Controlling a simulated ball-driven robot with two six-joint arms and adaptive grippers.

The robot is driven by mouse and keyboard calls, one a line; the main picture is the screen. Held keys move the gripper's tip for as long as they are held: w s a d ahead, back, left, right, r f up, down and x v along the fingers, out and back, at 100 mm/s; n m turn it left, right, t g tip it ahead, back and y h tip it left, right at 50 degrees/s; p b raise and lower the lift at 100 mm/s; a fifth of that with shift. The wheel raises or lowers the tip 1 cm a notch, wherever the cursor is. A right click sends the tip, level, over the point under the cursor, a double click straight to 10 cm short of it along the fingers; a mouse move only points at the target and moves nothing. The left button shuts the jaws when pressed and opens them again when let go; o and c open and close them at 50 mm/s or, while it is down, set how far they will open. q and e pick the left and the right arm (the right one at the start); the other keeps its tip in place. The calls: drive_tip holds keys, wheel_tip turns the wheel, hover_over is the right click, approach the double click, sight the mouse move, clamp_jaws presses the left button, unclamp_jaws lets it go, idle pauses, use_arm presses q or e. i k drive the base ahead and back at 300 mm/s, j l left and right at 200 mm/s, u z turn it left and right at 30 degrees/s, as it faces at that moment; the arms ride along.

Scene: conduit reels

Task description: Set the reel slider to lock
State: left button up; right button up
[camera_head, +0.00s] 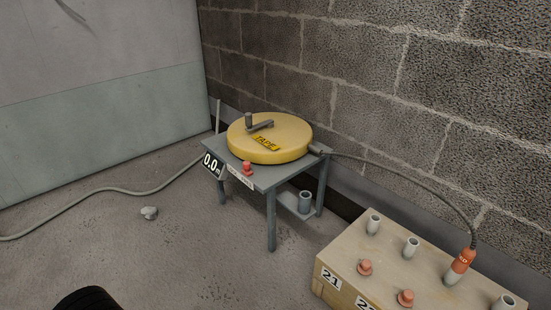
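A yellow round tape reel (270,138) with a grey crank handle (259,125) on top lies on a small grey table (267,179) by the block wall. A red slider knob (247,168) stands at the table's front edge. A white label (240,182) is below it, with print too small to read, so I cannot tell which setting the knob is at. A display (211,165) left of the knob reads 0.0. Neither gripper can be made out in this view.
A wooden box (340,266) at lower right has several grey pipe stubs, red knobs and number labels. A dark cable (418,178) runs from the reel to an orange plug (461,264) on it. A grey hose (110,189) and a stone (149,213) lie on the floor.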

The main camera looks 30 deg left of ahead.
sight(246, 170)
drive_tip(key=i+j+z, duration=0.15)
drive_tip(key=j, duration=0.3)
drive_tip(key=i+j+z, duration=0.2)
drive_tip(key=j, duration=0.25)
drive_tip(key=j+z, duration=0.15)
drive_tip(key=j, duration=0.3)
